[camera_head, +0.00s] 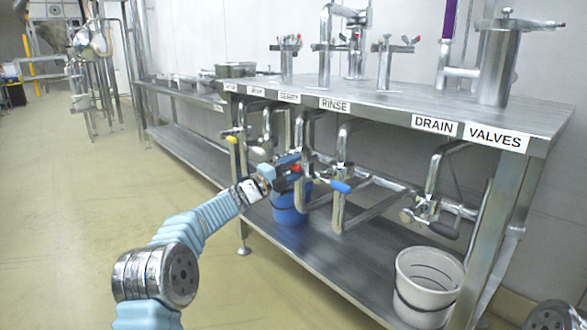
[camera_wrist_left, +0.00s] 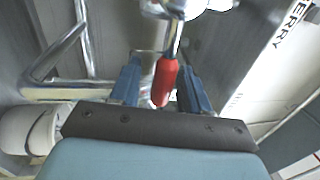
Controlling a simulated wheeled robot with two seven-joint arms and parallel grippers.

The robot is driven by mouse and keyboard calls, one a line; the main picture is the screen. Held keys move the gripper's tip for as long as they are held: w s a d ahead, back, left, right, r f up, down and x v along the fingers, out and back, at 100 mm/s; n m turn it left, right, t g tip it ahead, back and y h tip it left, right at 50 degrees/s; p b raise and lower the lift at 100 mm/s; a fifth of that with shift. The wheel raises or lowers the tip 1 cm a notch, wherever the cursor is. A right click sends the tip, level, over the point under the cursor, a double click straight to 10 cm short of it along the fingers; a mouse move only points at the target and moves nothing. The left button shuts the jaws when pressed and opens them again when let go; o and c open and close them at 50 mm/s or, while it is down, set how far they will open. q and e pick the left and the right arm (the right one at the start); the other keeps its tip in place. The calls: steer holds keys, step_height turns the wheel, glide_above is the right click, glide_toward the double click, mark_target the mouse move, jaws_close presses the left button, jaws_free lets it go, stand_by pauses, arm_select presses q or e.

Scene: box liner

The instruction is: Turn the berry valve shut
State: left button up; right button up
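The berry valve has a red handle (camera_head: 296,168) on a metal pipe below the table edge, under the BERRY label (camera_head: 290,98). In the left wrist view the red handle (camera_wrist_left: 165,82) hangs between the two blue fingers of my left gripper (camera_wrist_left: 160,88). The fingers stand apart, with a visible gap on the left and little or none on the right. Contact on the right cannot be told. In the head view my left gripper (camera_head: 287,166) reaches the valve from the left and partly hides it. My right gripper is not in view.
Neighbouring valves have a yellow handle (camera_head: 232,140), a blue handle (camera_head: 340,187) close to the right, and a black handle (camera_head: 443,230). A blue bucket (camera_head: 290,212) and a white bucket (camera_head: 429,279) stand on the lower shelf. The floor at left is clear.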

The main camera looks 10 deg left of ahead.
arm_select(q)
steer(key=v, duration=1.4)
steer(key=shift+b, duration=0.4)
steer(key=shift+w, duration=0.1)
